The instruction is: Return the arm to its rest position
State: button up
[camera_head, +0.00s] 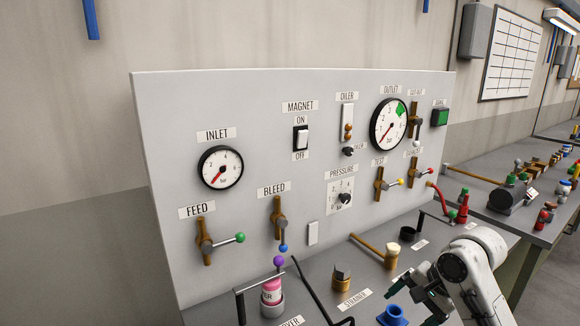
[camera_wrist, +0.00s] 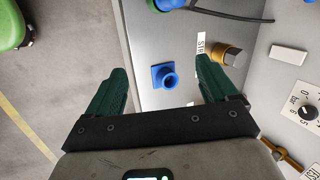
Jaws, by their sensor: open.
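My arm reaches in from the lower right of the head view, and my gripper (camera_head: 412,296) hangs over the grey bench by the front of the panel. In the wrist view my gripper (camera_wrist: 160,75) is open, its two green fingers wide apart with nothing held between them. A blue socket on a square base (camera_wrist: 165,77) shows on the bench between the fingers, and it also shows at the bottom edge of the head view (camera_head: 392,316). The height of my fingers above it is hard to tell.
The upright grey panel (camera_head: 260,105) carries gauges, valve handles and a magnet switch. On the bench are a brass fitting (camera_head: 342,277), a pink bottle (camera_head: 271,292) and a red fitting (camera_head: 462,206). A green seat (camera_wrist: 12,25) and open floor lie left in the wrist view.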

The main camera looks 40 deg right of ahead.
jog(key=w+a+f+n, duration=0.1)
jog(key=a+f+n, duration=0.1)
jog(key=a, duration=0.4)
jog(key=w+a+f+n+y+b, duration=0.1)
jog(key=w+a+f+n, duration=0.1)
jog(key=a, duration=0.5)
jog(key=w+a+f+n+b, duration=0.1)
jog(key=a+f+n, duration=0.2)
jog(key=a+f, duration=0.3)
jog(key=shift+w+a+n+t+y, duration=0.2)
jog(key=shift+a+n+t+y, duration=0.15)
jog(key=shift+a, duration=0.35)
jog(key=s+a+f+n+g+h+b, duration=0.1)
jog(key=s+f+n, duration=0.3)
jog(key=s, duration=0.5)
jog(key=s+a+f+n+g+h, duration=0.2)
jog(key=s+f+n+g, duration=0.1)
jog(key=s+f+n, duration=0.2)
jog(key=s+f, duration=0.2)
jog(key=s, duration=0.2)
jog(key=shift+f+b, duration=0.25)
jog(key=shift+b, duration=0.15)
jog(key=shift+s+a, duration=0.1)
jog(key=shift+a, duration=0.05)
